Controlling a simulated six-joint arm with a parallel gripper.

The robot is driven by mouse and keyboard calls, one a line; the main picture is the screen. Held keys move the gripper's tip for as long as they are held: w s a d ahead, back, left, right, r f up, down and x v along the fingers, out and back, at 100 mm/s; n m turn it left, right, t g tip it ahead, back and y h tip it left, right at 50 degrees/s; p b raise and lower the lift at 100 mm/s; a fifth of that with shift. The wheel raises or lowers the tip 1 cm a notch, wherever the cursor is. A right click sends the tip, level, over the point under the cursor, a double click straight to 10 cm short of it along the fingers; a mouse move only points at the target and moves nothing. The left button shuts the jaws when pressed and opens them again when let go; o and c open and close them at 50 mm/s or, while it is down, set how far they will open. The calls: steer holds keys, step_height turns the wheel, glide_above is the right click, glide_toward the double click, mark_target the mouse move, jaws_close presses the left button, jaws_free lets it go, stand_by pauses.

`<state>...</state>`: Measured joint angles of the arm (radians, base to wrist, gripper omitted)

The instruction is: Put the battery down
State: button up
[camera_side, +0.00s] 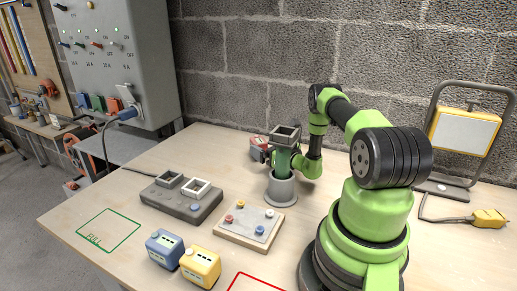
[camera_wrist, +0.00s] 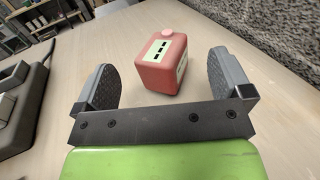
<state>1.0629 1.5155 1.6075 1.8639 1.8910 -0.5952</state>
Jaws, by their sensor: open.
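A red battery (camera_wrist: 157,72) with a round knob on top and a pale label stands upright on the table in the wrist view. It lies ahead of and between the two fingers of my gripper (camera_wrist: 165,72), with table showing on both sides of it. My gripper is open and holds nothing. In the side view only part of the red battery (camera_side: 257,142) shows, behind my gripper and a square grey-topped green piece. A blue battery (camera_side: 164,249) and a yellow battery (camera_side: 200,268) stand side by side at the front of the table.
A grey block with two square sockets (camera_side: 180,207) and a board with coloured knobs (camera_side: 247,231) lie left of my arm. A green "FULL"-like outline (camera_side: 108,230) and a red outline (camera_side: 256,281) mark the front. A work lamp (camera_side: 464,133) stands right.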

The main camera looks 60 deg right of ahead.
mark_target(252, 137)
steer(key=shift+x, duration=2.3)
steer(key=shift+d, duration=0.15)
steer(key=c, duration=1.6)
steer(key=shift+o, duration=0.2)
steer(key=shift+r, duration=0.1)
